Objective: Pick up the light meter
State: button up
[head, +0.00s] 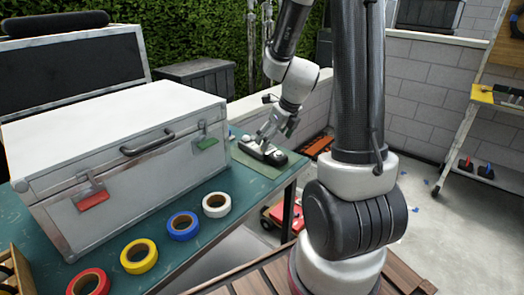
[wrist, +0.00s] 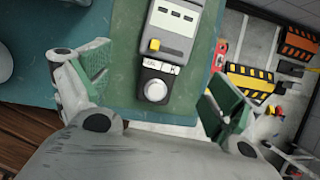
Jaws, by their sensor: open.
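The light meter (head: 262,152) lies on a green mat (head: 247,165) near the far right corner of the teal table. In the wrist view the light meter (wrist: 163,50) is a grey and black device with a yellow slider and a round white dome at its near end. My gripper (head: 268,141) is above the meter in the head view. In the wrist view my gripper (wrist: 155,88) is open, with one green-padded finger on each side of the meter. The fingers appear apart from it; the exact height gap is hard to tell.
A large white case (head: 120,150) fills the table left of the meter. Tape rolls in white (head: 216,205), blue (head: 183,226), yellow (head: 139,256) and red (head: 88,283) line the front edge. The table edge lies close right of the meter, with floor items below.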

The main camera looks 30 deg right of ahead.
aim_at(269, 150)
jog(key=x, duration=0.7)
jog(key=shift+w+d, duration=0.1)
jog(key=shift+d, duration=0.2)
jog(key=shift+r, duration=0.1)
jog(key=c, duration=1.3)
